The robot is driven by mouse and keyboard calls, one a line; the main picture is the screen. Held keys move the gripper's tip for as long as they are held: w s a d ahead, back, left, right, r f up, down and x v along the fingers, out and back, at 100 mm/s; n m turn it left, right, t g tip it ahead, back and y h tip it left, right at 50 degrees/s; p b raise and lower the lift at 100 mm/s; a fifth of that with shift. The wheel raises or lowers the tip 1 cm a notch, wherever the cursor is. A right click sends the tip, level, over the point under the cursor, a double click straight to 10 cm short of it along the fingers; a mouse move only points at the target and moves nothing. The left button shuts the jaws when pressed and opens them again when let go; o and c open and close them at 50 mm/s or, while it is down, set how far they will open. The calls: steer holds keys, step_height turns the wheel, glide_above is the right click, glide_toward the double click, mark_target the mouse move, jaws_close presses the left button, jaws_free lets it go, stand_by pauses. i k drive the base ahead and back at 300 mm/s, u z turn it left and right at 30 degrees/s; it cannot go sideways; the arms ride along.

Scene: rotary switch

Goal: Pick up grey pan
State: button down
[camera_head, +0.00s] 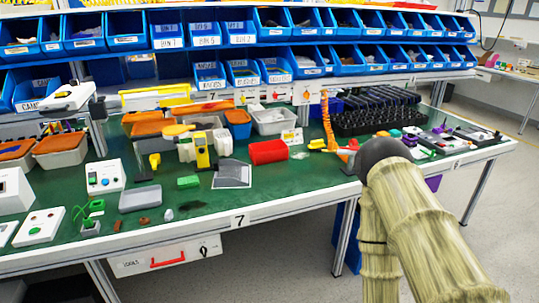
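A shallow grey rectangular pan-like object (140,198) lies on the green table top at the left, near the front edge. It is small in this view, so I cannot tell its exact shape. My gripper (346,156) is at the end of my sleeved arm, over the right part of the table's front edge. It is far to the right of the grey object and apart from it. The dark wrist hides most of the gripper, and I cannot see whether the fingers are apart.
A white control box (105,177) stands behind the grey object. A green block (188,182), a dark square sheet (232,174) and a red cylinder (268,152) lie to its right. Blue bins (205,35) line the shelves behind. The table front near the middle is clear.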

mark_target(228, 173)
steer(key=u, duration=1.2)
steer(key=i, duration=0.65)
steer(key=z, duration=0.05)
